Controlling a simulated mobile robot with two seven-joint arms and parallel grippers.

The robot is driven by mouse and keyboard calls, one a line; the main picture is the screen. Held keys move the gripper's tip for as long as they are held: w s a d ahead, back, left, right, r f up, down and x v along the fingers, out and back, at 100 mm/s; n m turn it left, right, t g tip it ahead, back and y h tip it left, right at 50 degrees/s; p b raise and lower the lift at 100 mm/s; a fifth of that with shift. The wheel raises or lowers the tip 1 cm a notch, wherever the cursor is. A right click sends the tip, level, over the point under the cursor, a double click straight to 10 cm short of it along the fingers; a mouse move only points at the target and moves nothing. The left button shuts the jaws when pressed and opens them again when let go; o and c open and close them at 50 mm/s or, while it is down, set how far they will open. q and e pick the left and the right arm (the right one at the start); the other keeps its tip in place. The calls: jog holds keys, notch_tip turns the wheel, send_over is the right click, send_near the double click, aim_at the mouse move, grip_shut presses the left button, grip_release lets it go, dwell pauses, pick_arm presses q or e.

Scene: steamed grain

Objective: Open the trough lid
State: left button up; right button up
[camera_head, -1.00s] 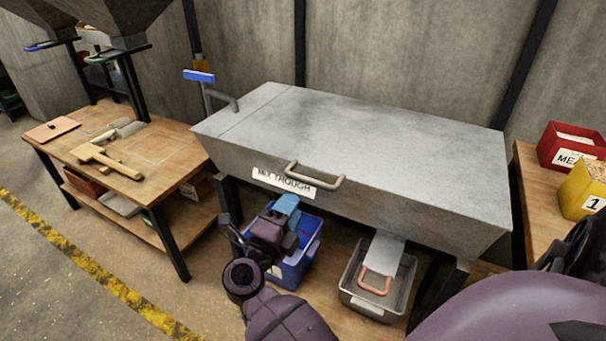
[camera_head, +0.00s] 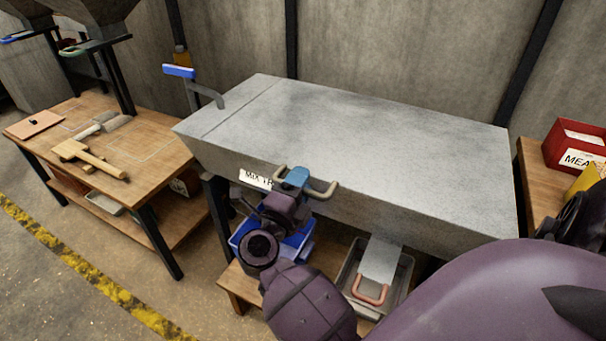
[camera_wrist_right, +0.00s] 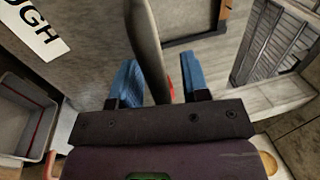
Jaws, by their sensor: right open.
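The trough (camera_head: 450,220) is a grey metal box with a flat, shut lid (camera_head: 350,115). A pale, bar-shaped handle (camera_head: 326,190) is on its front, beside the "MIX TROUGH" label (camera_head: 252,178), which is partly hidden. My right gripper (camera_head: 296,178) is at the handle with its blue fingertips over the bar's middle. In the right wrist view, the handle bar (camera_wrist_right: 148,45) runs between the two open blue fingers of that gripper (camera_wrist_right: 158,80). I cannot tell whether they touch it. My left gripper is not in view.
A wooden table (camera_head: 150,150) with wooden tools stands left. A blue bin (camera_head: 297,250) and a grey bin (camera_head: 345,275) sit below the trough. A red box (camera_head: 570,145) and a yellow box (camera_head: 588,182) stand right. A blue-handled pipe (camera_head: 180,71) rises behind the trough's left end.

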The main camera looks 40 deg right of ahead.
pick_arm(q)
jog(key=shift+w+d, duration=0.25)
pick_arm(e)
jog(key=shift+w+d+r, duration=0.1)
jog(key=shift+w+d, duration=0.05)
jog(key=shift+d, duration=0.2)
grip_shut()
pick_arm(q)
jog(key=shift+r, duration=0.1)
